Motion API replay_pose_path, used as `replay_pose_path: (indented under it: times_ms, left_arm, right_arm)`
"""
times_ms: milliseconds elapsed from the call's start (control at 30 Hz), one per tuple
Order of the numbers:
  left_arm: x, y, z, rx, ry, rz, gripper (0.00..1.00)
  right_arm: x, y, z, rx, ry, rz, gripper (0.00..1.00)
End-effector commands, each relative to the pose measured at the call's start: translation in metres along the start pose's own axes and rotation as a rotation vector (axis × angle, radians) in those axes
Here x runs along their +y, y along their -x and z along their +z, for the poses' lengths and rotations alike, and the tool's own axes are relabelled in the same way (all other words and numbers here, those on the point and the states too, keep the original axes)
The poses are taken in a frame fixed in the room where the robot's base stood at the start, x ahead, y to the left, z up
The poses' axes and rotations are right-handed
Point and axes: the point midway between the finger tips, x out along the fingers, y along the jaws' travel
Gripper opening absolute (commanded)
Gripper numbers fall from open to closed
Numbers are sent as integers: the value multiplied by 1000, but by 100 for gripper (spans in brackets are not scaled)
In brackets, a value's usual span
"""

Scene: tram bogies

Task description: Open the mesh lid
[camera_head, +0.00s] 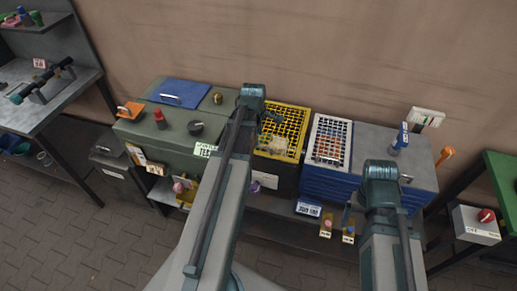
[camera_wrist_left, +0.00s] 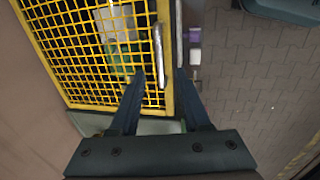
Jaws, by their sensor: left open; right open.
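A yellow mesh lid (camera_head: 284,122) lies closed on a dark box (camera_head: 277,175) in the middle of the bench. In the left wrist view the yellow mesh (camera_wrist_left: 85,45) fills the upper left, with a pale bar handle (camera_wrist_left: 158,55) along its edge. My left gripper (camera_wrist_left: 160,76) is open over that edge, its fingers on either side of the handle in this view. I cannot tell whether they touch it.
A second, white-framed mesh panel (camera_head: 329,143) is right of the yellow one, on a blue drawer cabinet (camera_head: 335,185). A green cabinet (camera_head: 165,140) with a blue panel (camera_head: 180,92) stands left. Small labelled items lie along the front. The wall is close behind; open paved floor is in front.

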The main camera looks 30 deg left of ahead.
Motion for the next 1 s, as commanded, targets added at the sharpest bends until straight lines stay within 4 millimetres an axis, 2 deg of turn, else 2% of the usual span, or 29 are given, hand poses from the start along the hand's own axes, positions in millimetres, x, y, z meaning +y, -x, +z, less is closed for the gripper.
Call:
replay_pose_path:
  times_ms: [33, 300, 667, 933, 1000]
  left_arm:
    - [-1, -15, 0, 0, 0, 0, 47]
    - [0, -45, 0, 0, 0, 0, 47]
    - [0, -47, 0, 0, 0, 0, 47]
    - [0, -47, 0, 0, 0, 0, 0]
    - [0, -47, 0, 0, 0, 0, 0]
  right_arm:
    - [-2, -15, -1, 0, 0, 0, 88]
    - [-4, -44, -3, 0, -2, 0, 88]
    - [-4, -46, -3, 0, -2, 0, 88]
    - [-4, -46, -3, 0, -2, 0, 88]
    - [-4, -46, -3, 0, -2, 0, 88]
